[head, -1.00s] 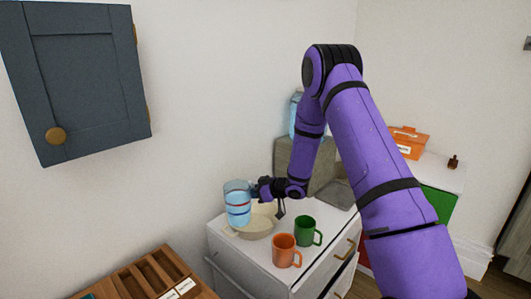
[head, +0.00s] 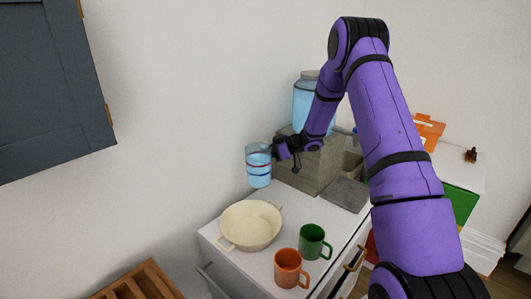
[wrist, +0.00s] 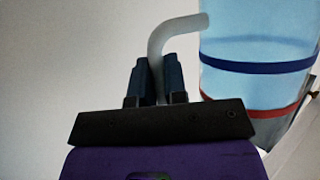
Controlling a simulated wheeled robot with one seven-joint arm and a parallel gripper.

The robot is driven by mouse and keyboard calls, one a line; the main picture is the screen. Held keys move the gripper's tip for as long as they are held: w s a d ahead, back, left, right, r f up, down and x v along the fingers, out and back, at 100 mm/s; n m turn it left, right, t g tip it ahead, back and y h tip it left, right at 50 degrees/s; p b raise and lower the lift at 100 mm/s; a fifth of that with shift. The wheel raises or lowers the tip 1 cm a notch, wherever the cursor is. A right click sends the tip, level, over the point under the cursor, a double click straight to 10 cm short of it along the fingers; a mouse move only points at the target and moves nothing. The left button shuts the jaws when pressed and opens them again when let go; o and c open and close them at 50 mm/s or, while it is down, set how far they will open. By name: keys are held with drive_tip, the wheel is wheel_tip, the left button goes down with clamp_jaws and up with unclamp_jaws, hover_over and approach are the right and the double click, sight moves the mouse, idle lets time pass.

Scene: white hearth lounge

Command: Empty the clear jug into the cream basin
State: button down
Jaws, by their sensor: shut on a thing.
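The clear jug (head: 259,167) holds blue liquid and has a blue and a red band. It hangs upright in the air above the back of the white cabinet top. My gripper (head: 284,152) is shut on the jug's pale handle; in the wrist view the dark fingers (wrist: 155,80) pinch the handle (wrist: 165,38), with the jug (wrist: 258,65) to the right. The cream basin (head: 250,226) stands on the cabinet top, below and slightly left of the jug, with its inside looking empty.
An orange mug (head: 289,268) and a green mug (head: 313,242) stand right of the basin. A grey block (head: 312,160) carries a large blue-filled dispenser (head: 307,101) behind my arm. A wooden rack (head: 140,284) is front left.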

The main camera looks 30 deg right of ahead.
drive_tip(key=shift+w+d+f+n+t+h, duration=0.15)
drive_tip(key=shift+f+n+t+h, duration=0.1)
drive_tip(key=shift+f, duration=0.25)
drive_tip(key=shift+w+d+f+n+t+h, duration=0.15)
drive_tip(key=shift+f+n, duration=0.1)
drive_tip(key=shift+f, duration=0.2)
drive_tip(key=shift+f+n+t+h, duration=0.4)
drive_tip(key=shift+n+t+h, duration=0.1)
drive_tip(key=shift+n, duration=0.35)
drive_tip(key=shift+f+n+t+h, duration=0.35)
drive_tip(key=shift+n+t+h, duration=0.15)
drive_tip(key=shift+n, duration=0.35)
drive_tip(key=shift+s+a+r+n, duration=0.2)
drive_tip(key=shift+r+n, duration=0.15)
drive_tip(key=shift+n, duration=0.15)
idle(1.2)
drive_tip(key=shift+s+a+t+h, duration=0.1)
drive_tip(key=shift+t+h, duration=0.2)
idle(0.4)
drive_tip(key=shift+s+a+f+n+t, duration=0.25)
drive_tip(key=shift+s+f+n+t, duration=0.05)
drive_tip(key=shift+n, duration=0.3)
idle(0.8)
drive_tip(key=shift+s+a+r+n+t+h, duration=0.15)
drive_tip(key=shift+s+a+n+t+h, duration=0.25)
drive_tip(key=shift+n, duration=0.1)
idle(1.0)
